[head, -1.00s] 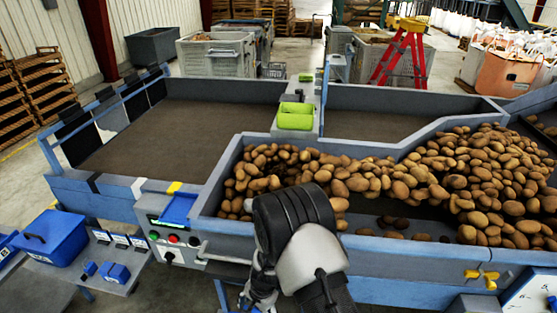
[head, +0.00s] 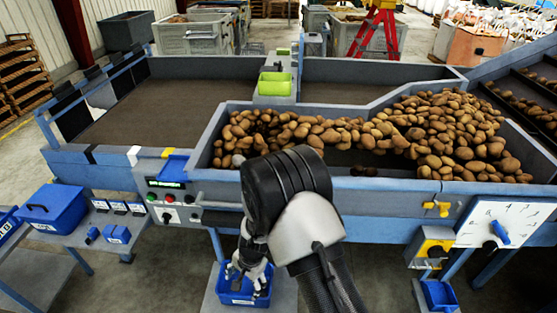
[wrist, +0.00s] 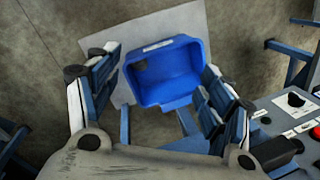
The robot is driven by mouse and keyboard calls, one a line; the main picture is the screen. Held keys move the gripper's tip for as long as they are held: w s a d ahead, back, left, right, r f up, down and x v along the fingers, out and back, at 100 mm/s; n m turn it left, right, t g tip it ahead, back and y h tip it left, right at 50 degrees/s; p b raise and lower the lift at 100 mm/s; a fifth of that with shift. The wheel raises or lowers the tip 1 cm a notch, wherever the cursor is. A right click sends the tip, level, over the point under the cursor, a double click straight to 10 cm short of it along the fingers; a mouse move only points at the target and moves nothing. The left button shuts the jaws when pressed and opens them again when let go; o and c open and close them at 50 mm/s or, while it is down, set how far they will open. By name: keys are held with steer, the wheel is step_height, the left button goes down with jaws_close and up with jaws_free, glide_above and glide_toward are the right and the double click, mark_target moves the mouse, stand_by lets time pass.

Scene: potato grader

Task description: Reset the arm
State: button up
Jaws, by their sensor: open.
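My gripper (head: 249,281) is at the lower middle of the head view, at the end of my black and grey arm, in front of the grader. In the wrist view my gripper (wrist: 160,92) shows its two fingers spread wide apart, with nothing between them. A blue bin (wrist: 150,100) lies beyond the fingertips, on a pale board (wrist: 110,50). The bin also shows in the head view (head: 236,297), partly hidden by my gripper. One dark lump lies in a corner of the bin in the wrist view; I cannot tell what it is.
The grader trough (head: 215,150) holds a heap of potatoes (head: 440,130). A control panel (head: 170,200) is left of my arm. A blue lidded box (head: 52,208) stands on a side bench. A dial board (head: 503,222) and a small blue bin (head: 440,296) are at right.

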steer(key=s+d+r+n+t, duration=0.1)
steer(key=d+r, duration=0.2)
steer(key=r, duration=0.6)
steer(key=d+r+n, duration=0.1)
steer(key=d+r, duration=0.3)
steer(key=r, duration=0.5)
steer(key=s+d+r+n+t, duration=0.1)
steer(key=d+r+n, duration=0.15)
steer(key=r, duration=0.65)
steer(key=s+d+r+n+t+h, duration=0.1)
steer(key=s+d+r, duration=0.4)
steer(key=s+d, duration=0.2)
steer(key=s+d+r+n+t+h, duration=0.1)
steer(key=s+d+r, duration=0.5)
steer(key=s, duration=0.6)
steer(key=shift+d+r, duration=0.3)
steer(key=shift+d, duration=0.65)
steer(key=shift+c, duration=0.2)
